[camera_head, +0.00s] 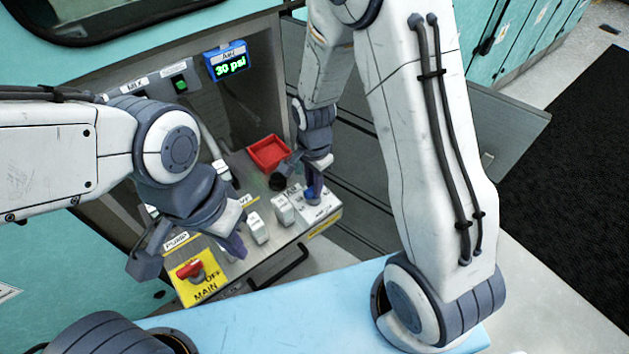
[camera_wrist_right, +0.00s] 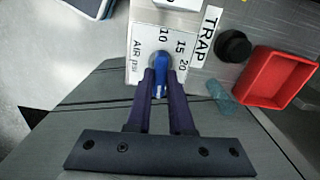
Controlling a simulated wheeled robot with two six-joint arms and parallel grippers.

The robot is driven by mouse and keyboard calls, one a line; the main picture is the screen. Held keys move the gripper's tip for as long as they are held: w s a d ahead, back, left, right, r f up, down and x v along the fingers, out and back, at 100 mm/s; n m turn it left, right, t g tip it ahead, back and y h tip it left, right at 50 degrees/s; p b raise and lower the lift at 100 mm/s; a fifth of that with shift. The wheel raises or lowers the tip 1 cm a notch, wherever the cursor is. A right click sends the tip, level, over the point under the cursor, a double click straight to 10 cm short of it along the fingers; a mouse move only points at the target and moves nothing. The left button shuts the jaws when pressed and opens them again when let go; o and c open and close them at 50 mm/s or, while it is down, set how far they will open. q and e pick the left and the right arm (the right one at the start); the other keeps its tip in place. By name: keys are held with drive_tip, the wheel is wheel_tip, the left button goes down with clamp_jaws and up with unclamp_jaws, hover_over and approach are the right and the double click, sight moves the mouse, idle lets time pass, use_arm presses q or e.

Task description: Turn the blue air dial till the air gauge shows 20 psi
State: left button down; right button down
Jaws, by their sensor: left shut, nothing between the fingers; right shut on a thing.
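The blue air gauge (camera_head: 228,63) reads 30 psi in green digits. The blue air dial (camera_head: 309,193) sits on a white plate at the right end of the panel. In the right wrist view, the blue dial (camera_wrist_right: 159,86) stands between my dark fingertips, beside a scale marked 10, 15 and 20. My right gripper (camera_head: 314,188) is shut on the dial, which hides part of it. It also shows in the right wrist view (camera_wrist_right: 159,92). My left gripper (camera_head: 238,248) is shut and empty, over the panel near the pump label.
A yellow plate with the red main switch (camera_head: 191,269) is at the panel's left. White switches (camera_head: 283,209) stand between it and the dial. A red tray (camera_head: 268,153) and a black knob (camera_head: 277,181) are behind. A black handle (camera_head: 290,264) is in front.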

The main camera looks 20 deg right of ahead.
drive_tip(key=n+p, duration=0.1)
drive_tip(key=n, duration=0.3)
drive_tip(key=shift+r+p, duration=0.15)
drive_tip(key=shift+p, duration=0.15)
drive_tip(key=n+p, duration=0.1)
drive_tip(key=n, duration=0.3)
drive_tip(key=shift+n, duration=0.3)
drive_tip(key=n+p, duration=0.1)
drive_tip(key=n, duration=0.3)
drive_tip(key=shift+n+p, duration=0.3)
drive_tip(key=shift+w+n+p, duration=0.1)
drive_tip(key=shift+n+p, duration=0.3)
drive_tip(key=shift+n, duration=1.4)
drive_tip(key=c, duration=0.8)
unclamp_jaws()
